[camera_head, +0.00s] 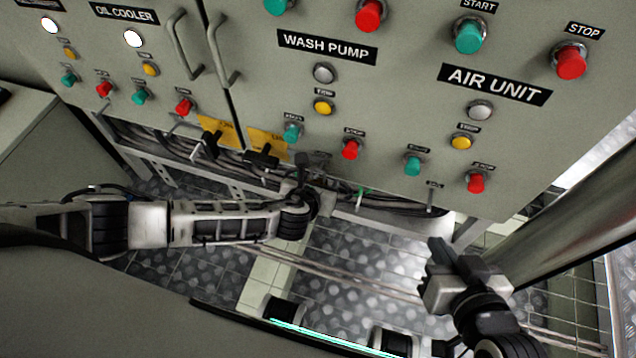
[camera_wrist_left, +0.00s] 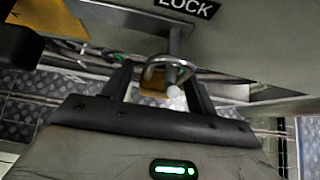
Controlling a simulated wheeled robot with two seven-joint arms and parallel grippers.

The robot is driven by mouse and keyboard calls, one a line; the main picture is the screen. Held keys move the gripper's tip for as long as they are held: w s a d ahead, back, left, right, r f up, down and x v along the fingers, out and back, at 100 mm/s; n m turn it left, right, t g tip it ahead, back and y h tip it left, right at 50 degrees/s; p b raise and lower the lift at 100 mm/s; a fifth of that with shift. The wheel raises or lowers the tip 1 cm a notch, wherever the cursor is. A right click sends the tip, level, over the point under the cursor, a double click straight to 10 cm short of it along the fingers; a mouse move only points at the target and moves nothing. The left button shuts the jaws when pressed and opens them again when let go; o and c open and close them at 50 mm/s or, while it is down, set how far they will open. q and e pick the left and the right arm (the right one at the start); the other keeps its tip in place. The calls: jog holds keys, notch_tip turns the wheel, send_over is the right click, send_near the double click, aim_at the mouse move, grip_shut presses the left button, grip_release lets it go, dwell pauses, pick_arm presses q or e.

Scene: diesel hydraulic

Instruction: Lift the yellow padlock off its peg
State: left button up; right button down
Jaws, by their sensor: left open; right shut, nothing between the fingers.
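The yellow padlock (camera_wrist_left: 153,84) shows in the left wrist view as a small yellow-brown body behind a grey metal shackle (camera_wrist_left: 156,66). The shackle loops around a peg (camera_wrist_left: 175,92) with a pale rounded end, below a sign reading LOCK. My left gripper (camera_wrist_left: 157,80) is open, with one finger on either side of the padlock and peg; I cannot tell whether either touches. In the head view my left gripper (camera_head: 314,164) is at the cabinet's lower edge, and I cannot make out the padlock there. My right gripper (camera_head: 436,254) is shut and empty, low at the right.
The grey cabinet (camera_head: 300,90) carries several buttons and lamps. Black handles on yellow plates (camera_head: 262,150) stick out left of my left gripper. Other pegs (camera_head: 430,196) hang along the lower edge to the right. Pipes and cables run underneath.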

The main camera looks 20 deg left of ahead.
pick_arm(q)
jog(key=c, duration=0.8)
jog(key=shift+c, duration=0.2)
jog(key=shift+r, duration=0.15)
jog(key=shift+r+p, duration=0.85)
jog(key=shift+p, duration=0.35)
jog(key=s+p, duration=0.3)
jog(key=s, duration=0.4)
dwell(0.4)
jog(key=shift+a, duration=0.1)
